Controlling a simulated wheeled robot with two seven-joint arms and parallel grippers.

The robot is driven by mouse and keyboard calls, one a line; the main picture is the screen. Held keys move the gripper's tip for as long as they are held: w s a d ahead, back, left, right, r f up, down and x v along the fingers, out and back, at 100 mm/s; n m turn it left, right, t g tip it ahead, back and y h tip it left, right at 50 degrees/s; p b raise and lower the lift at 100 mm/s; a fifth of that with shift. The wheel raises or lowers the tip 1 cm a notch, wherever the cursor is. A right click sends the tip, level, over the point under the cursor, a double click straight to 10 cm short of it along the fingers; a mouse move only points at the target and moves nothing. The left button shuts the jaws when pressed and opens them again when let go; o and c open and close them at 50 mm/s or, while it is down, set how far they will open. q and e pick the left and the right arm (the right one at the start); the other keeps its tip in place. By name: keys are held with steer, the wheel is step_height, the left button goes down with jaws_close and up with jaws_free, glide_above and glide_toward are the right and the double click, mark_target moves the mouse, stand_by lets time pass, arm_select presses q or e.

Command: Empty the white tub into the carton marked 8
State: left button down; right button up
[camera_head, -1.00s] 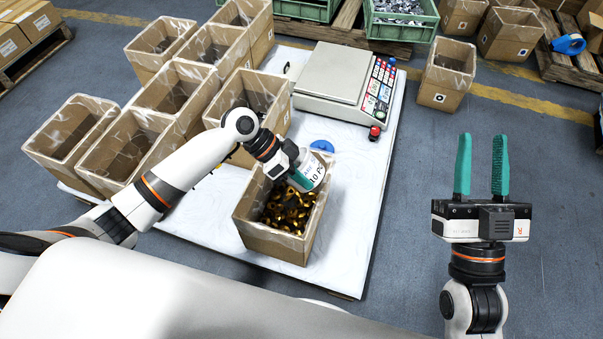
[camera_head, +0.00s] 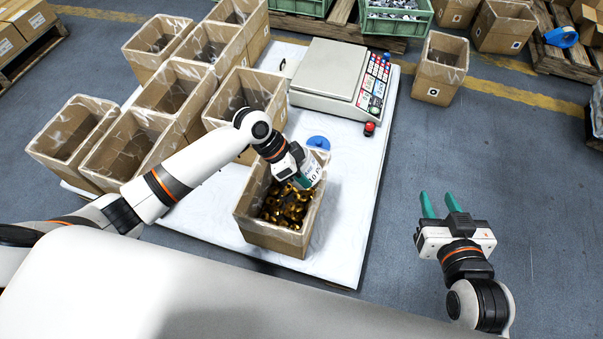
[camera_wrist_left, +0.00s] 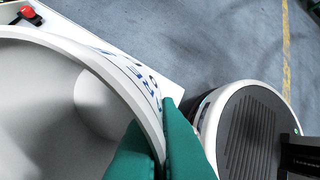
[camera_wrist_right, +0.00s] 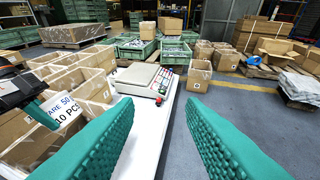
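My left gripper (camera_head: 303,180) is shut on the rim of the white tub (camera_head: 314,168), which it holds tilted over the front carton (camera_head: 268,238). The tub's bare white inside shows in the left wrist view (camera_wrist_left: 45,115); the part in view holds no pieces. Its printed label shows in the right wrist view (camera_wrist_right: 58,112). Shiny gold-coloured parts (camera_head: 283,208) lie in the front carton. I cannot read a number 8 on any carton. My right gripper (camera_head: 440,204) is open and empty, out to the right over the floor.
Several lined cartons (camera_head: 172,88) stand left of and behind the front carton. A scale (camera_head: 328,72) with a keypad sits at the back of the white table (camera_head: 345,200), near a blue disc (camera_head: 319,143) and a red button (camera_head: 369,128).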

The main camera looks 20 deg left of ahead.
arm_select(q)
steer(key=shift+y+p, duration=0.6)
steer(key=shift+p, duration=0.4)
steer(key=shift+y+p, duration=0.7)
steer(key=shift+p, duration=0.5)
arm_select(e)
steer(key=s+d+f+g+h, duration=0.1)
steer(key=s+d+f+g, duration=0.15)
steer(key=s+g, duration=0.35)
steer(key=s+d+f+g+h, duration=0.2)
steer(key=s+f+g, duration=0.2)
steer(key=s, duration=0.3)
arm_select(q)
steer(key=r+y+p, duration=0.1)
steer(key=p, duration=0.1)
steer(key=shift+d+p, duration=0.2)
steer(key=shift+p, duration=0.15)
steer(key=shift+f+t+y+p, duration=0.3)
steer(key=shift+f+y+p, duration=0.2)
steer(key=shift+y, duration=0.3)
steer(key=p, duration=0.1)
steer(key=y+p, duration=0.1)
steer(key=shift+a+r+p, duration=0.2)
steer(key=shift+r+p, duration=0.15)
steer(key=shift+y, duration=0.3)
arm_select(e)
step_height(320, 180, down, 18)
steer(key=g, duration=0.1)
steer(key=shift+s+f, duration=0.25)
steer(key=shift+s, duration=0.1)
